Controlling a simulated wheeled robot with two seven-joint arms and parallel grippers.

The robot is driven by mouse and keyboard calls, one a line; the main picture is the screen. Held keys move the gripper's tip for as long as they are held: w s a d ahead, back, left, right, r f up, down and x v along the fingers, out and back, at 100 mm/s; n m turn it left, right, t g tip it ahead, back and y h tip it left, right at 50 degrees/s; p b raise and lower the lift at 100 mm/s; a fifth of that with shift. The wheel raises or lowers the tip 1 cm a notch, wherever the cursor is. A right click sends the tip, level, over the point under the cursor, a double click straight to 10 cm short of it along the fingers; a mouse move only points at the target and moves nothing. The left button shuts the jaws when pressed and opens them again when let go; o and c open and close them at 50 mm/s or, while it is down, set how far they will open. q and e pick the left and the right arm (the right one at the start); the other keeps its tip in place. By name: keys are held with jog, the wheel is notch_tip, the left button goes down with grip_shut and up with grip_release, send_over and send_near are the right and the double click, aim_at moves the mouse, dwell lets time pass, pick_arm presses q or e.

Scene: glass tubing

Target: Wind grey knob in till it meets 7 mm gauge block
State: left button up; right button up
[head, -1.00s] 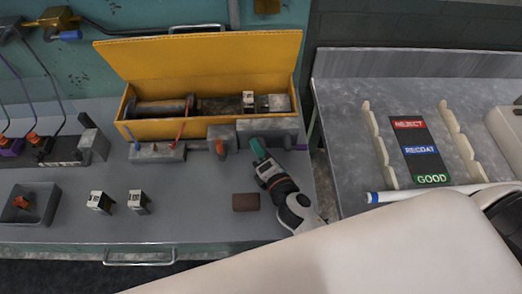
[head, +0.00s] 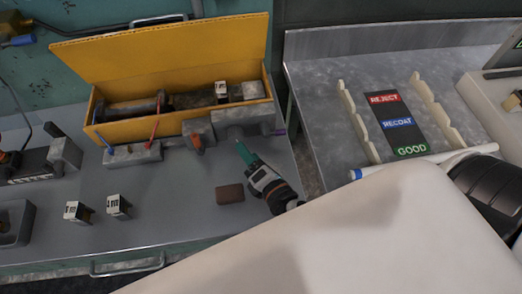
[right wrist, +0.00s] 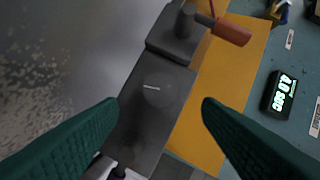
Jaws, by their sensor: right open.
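The grey knob (right wrist: 160,88) shows in the right wrist view as a round grey face with a short white line, on a dark grey block. In the head view that grey block (head: 235,118) sits at the right front of the yellow box; the knob is hard to make out there. My right gripper (head: 250,161) is open, its teal fingers a little in front of the block. In the right wrist view its fingertips (right wrist: 160,108) spread either side of the knob, apart from it. A white-faced gauge block (head: 221,92) stands in the box; its number is unreadable. My left gripper is out of view.
Two more white-faced blocks (head: 118,207) and a brown block (head: 230,194) lie on the bench. An orange-red lever (head: 197,143) is left of the grey block. The yellow box's raised lid (head: 165,52) stands behind. A side table holds a REJECT/RECOAT/GOOD board (head: 397,124).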

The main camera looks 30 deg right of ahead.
jog(key=s, duration=0.1)
jog(key=s+b, duration=0.1)
jog(key=s, duration=0.2)
jog(key=shift+s+d+r, duration=0.15)
jog(key=shift+s+r, duration=0.1)
jog(key=shift+s, duration=0.05)
jog(key=shift+s+r+b, duration=0.3)
jog(key=shift+s+b, duration=0.1)
jog(key=shift+s, duration=0.15)
